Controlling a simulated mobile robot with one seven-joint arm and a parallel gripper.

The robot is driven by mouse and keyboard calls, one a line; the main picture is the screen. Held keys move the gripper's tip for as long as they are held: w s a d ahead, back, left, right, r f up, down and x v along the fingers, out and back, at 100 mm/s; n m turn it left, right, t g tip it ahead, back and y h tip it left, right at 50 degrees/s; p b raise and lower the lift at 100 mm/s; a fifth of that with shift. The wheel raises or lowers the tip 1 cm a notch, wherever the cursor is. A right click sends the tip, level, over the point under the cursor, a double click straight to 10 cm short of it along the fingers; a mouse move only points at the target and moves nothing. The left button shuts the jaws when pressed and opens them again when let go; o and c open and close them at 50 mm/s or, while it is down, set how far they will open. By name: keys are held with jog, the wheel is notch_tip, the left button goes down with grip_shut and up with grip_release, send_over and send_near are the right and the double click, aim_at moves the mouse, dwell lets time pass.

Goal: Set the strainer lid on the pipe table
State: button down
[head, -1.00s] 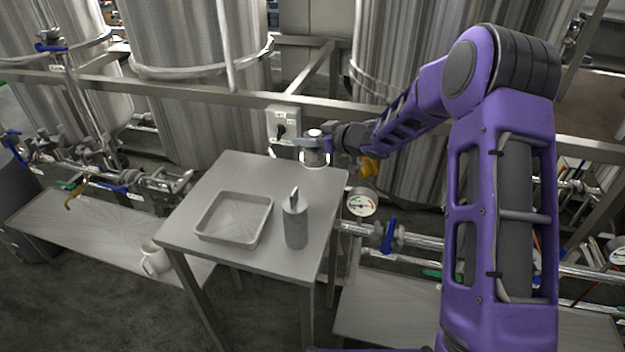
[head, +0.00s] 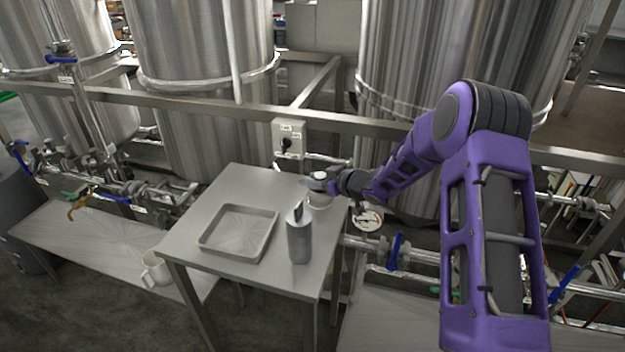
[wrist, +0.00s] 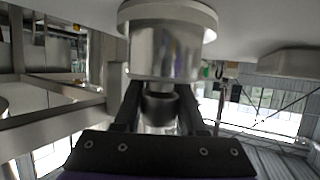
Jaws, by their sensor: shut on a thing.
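My gripper (head: 322,184) is shut on the strainer lid (head: 320,201), a round metal piece with a wide flange. It is over the back right corner of the steel pipe table (head: 250,180). In the wrist view the lid (wrist: 165,50) sits between the two fingers (wrist: 160,105), its flange facing away from the gripper and close against the pale table surface (wrist: 255,22). I cannot tell whether the flange touches the table. My gripper partly hides the lid in the head view.
A shallow square metal tray (head: 208,243) lies on the table's left. A grey cylinder with an upright tab (head: 299,240) stands at front right, near the lid. A white mug (head: 155,270) is on the low bench (head: 75,240).

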jog(key=shift+c, duration=2.4)
grip_release()
jog(key=shift+d+r, duration=0.1)
jog(key=shift+r, duration=0.1)
jog(key=p+v, duration=0.1)
jog(key=v, duration=1)
jog(key=shift+s+d, duration=0.25)
jog(key=shift+s, duration=0.1)
jog(key=shift+r, duration=0.15)
